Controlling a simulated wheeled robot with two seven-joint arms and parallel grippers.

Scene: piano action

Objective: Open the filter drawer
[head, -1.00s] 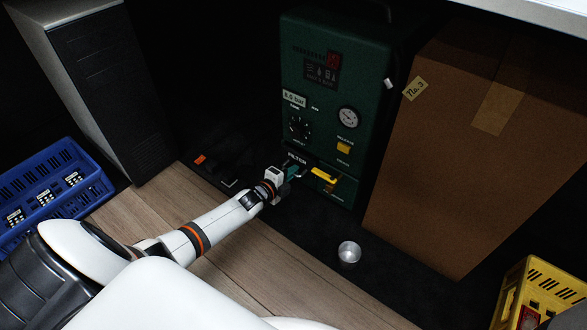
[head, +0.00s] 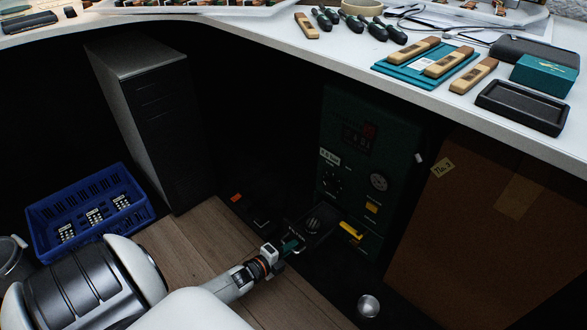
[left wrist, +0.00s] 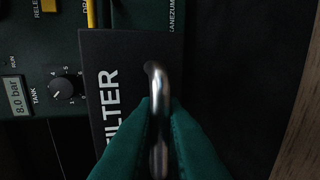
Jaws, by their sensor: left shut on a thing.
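The green machine (head: 352,150) stands under the table in the head view. Its filter drawer (head: 318,238) sticks out from the lower front, with a dark round item (head: 313,224) showing inside. My left gripper (head: 291,246) is at the drawer's front. In the left wrist view, its green fingers are shut on the bare metal handle (left wrist: 158,82) of the drawer. The dark drawer front (left wrist: 120,55) with the word FILTER lies just behind the handle. My right gripper is not in view.
A yellow lever (head: 350,230) is right of the drawer. A cardboard box (head: 480,220) stands right of the machine, a small metal cup (head: 368,306) on the floor before it. A blue crate (head: 90,212) and dark cabinet (head: 155,125) are left. The white tabletop (head: 330,62) overhangs.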

